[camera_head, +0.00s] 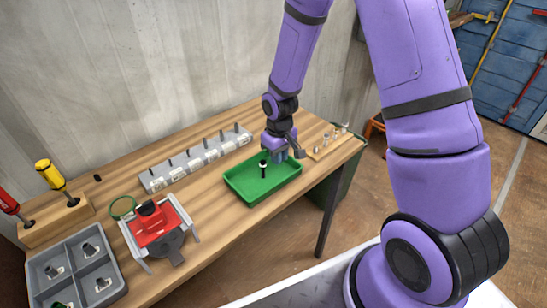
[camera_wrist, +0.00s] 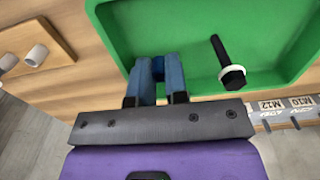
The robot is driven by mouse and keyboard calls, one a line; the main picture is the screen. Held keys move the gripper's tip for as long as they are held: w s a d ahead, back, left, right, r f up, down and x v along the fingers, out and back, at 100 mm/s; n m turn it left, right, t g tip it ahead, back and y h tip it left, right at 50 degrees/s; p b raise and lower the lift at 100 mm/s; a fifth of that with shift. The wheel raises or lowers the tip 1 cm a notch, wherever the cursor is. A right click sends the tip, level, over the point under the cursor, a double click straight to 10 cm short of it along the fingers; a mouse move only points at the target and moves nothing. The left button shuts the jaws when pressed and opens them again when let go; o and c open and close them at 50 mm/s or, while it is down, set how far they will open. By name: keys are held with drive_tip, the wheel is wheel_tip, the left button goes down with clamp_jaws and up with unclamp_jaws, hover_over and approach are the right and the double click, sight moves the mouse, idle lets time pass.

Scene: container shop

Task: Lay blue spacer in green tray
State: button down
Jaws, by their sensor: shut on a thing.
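The green tray (camera_head: 240,187) lies on the wooden bench; its floor and wall fill much of the wrist view (camera_wrist: 115,40). My gripper (camera_head: 283,155) is over the tray's far right part, fingers pointing down. In the wrist view my gripper (camera_wrist: 157,72) has its blue fingers close together, shut on the blue spacer (camera_wrist: 158,66), of which only a small part shows between them. A black bolt with a white ring (camera_wrist: 221,55) is inside the tray, to the right of the fingers; it also shows in the head view (camera_head: 263,168). Whether the spacer touches the tray floor cannot be told.
A wooden board with small pale cylinders (camera_head: 328,146) is right of the tray. A grey labelled rack with bolts (camera_head: 196,160) stands behind it. A red fixture (camera_head: 155,222), a grey divided bin (camera_head: 75,268) and a screwdriver block (camera_head: 57,211) are at left.

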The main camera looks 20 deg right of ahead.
drive_tip(key=shift+f, duration=1.2)
drive_tip(key=shift+f, duration=0.1)
drive_tip(key=c, duration=1.1)
unclamp_jaws()
drive_tip(key=s+d+r+m+t, duration=0.1)
drive_tip(key=s+r, duration=0.3)
drive_tip(key=r, duration=1)
drive_tip(key=s+d+r+m+t, duration=0.1)
drive_tip(key=s+r, duration=0.3)
drive_tip(key=r, duration=1.1)
drive_tip(key=shift+s+d+r+m+t, duration=0.2)
drive_tip(key=shift+s+r+t, duration=0.35)
drive_tip(key=shift+s+r, duration=1.6)
drive_tip(key=shift+s+d+r+m+t, duration=0.1)
drive_tip(key=shift+s+r+m+t, duration=0.65)
drive_tip(key=shift+s, duration=2.45)
drive_tip(key=shift+s+d+r+n+t, duration=0.15)
drive_tip(key=shift+s+r+t, duration=0.15)
drive_tip(key=shift+s+r, duration=2)
drive_tip(key=shift+s+f, duration=0.35)
drive_tip(key=shift+f, duration=0.1)
